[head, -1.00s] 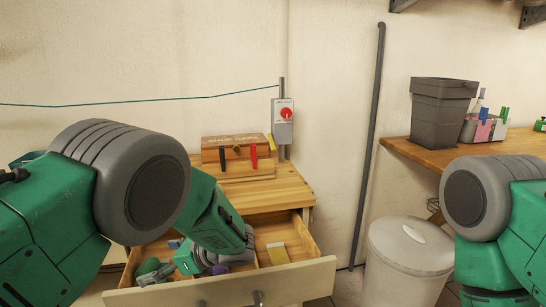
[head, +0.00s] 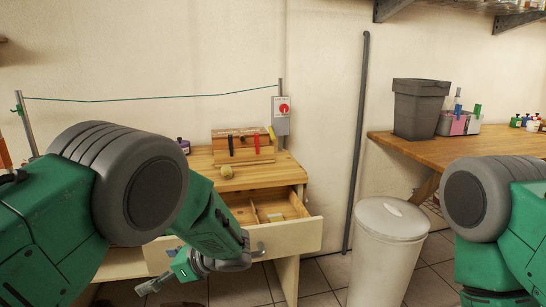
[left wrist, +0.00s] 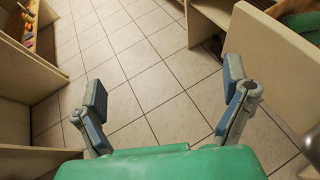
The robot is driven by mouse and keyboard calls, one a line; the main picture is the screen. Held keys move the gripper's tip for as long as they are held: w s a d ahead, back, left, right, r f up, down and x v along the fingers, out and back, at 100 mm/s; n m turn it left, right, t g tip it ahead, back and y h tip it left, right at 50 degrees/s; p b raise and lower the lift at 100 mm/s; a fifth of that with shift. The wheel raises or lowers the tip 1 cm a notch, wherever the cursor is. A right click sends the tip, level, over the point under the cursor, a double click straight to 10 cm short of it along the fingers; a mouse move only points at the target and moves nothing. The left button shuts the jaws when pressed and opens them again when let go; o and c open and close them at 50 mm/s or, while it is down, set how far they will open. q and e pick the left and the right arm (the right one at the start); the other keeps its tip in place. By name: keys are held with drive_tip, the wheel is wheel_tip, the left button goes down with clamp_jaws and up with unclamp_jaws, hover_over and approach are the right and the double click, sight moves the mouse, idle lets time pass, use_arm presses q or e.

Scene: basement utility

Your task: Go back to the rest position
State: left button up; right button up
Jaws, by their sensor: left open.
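My left arm comes in from the left of the head view, bent downward. Its gripper (head: 163,270) hangs low in front of the open drawer (head: 240,238), apart from it. In the left wrist view the two fingers of this gripper (left wrist: 165,84) stand wide apart with only tiled floor between them. The gripper is open and empty. My right arm shows at the right edge of the head view, but its gripper is out of the picture.
A wooden cabinet (head: 270,176) carries a wooden box (head: 243,147) and a small round yellowish thing (head: 226,171). Tiled floor (head: 320,275) is free between cabinet and bin.

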use_arm(q)
drive_tip(key=s+f+n+g+h+b, duration=0.25)
drive_tip(key=s+f+h, duration=0.25)
drive_tip(key=s+f, duration=0.65)
drive_tip(key=s+f+n+g+h+b, duration=0.2)
drive_tip(key=s+f+n+h, duration=0.2)
drive_tip(key=s+f, duration=0.75)
drive_tip(key=s+a+f+n+t+h+b, duration=0.1)
drive_tip(key=s+f+n+t+h+b, duration=0.2)
drive_tip(key=s+n, duration=1)
wheel_tip(320, 180, down, 3)
drive_tip(key=shift+a+f+h+b, duration=0.1)
drive_tip(key=shift+a+h+b, duration=0.25)
drive_tip(key=shift+b, duration=0.7)
use_arm(e)
wheel_tip(320, 180, down, 10)
drive_tip(key=shift+w, duration=0.25)
use_arm(q)
drive_tip(key=shift+d, duration=0.1)
